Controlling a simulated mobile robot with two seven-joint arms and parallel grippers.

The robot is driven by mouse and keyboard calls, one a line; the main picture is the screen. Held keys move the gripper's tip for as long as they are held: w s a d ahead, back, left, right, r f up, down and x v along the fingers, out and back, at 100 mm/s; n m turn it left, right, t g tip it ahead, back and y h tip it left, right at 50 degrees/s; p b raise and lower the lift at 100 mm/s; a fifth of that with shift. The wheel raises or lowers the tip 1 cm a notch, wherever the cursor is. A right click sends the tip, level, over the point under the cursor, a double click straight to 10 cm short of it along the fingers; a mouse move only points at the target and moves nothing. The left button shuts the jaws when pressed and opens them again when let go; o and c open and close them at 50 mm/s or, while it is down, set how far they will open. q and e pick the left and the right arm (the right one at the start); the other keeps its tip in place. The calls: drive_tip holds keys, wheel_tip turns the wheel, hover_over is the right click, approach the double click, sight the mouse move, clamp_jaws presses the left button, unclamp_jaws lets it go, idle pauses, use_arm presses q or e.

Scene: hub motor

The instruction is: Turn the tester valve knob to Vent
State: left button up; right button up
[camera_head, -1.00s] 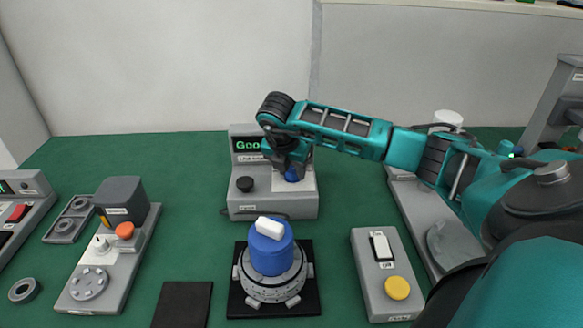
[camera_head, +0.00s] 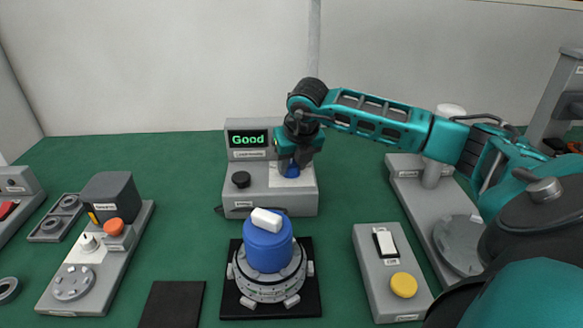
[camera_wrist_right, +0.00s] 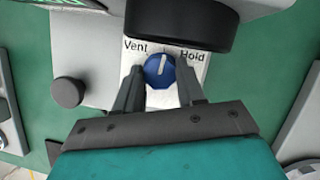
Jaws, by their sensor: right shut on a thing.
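The grey tester (camera_head: 247,200) stands at the back middle of the green table, with a lit "Good" display (camera_head: 248,139). Its blue valve knob (camera_head: 291,171) is partly hidden by my right gripper (camera_head: 293,160) in the head view. In the right wrist view the knob (camera_wrist_right: 159,70) sits between the two fingers of my right gripper (camera_wrist_right: 160,88), which is shut on it. The knob's white pointer line points up the picture, between the "Vent" label (camera_wrist_right: 135,46) and the "Hold" label (camera_wrist_right: 191,56). My left gripper is not in view.
A black knob (camera_head: 241,180) is on the tester's left side. A hub motor with a blue top (camera_head: 267,246) stands on a black mat (camera_head: 230,305) in front. A grey box with a yellow button (camera_head: 404,285) is at right; another station (camera_head: 108,260) is at left.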

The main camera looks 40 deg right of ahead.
drive_tip(key=shift+n, duration=0.5)
drive_tip(key=shift+d+n+y, duration=0.1)
drive_tip(key=shift+n+y, duration=0.2)
drive_tip(key=shift+b, duration=0.3)
drive_tip(key=o, duration=1.1)
drive_tip(key=shift+c, duration=0.2)
drive_tip(key=shift+r, duration=0.1)
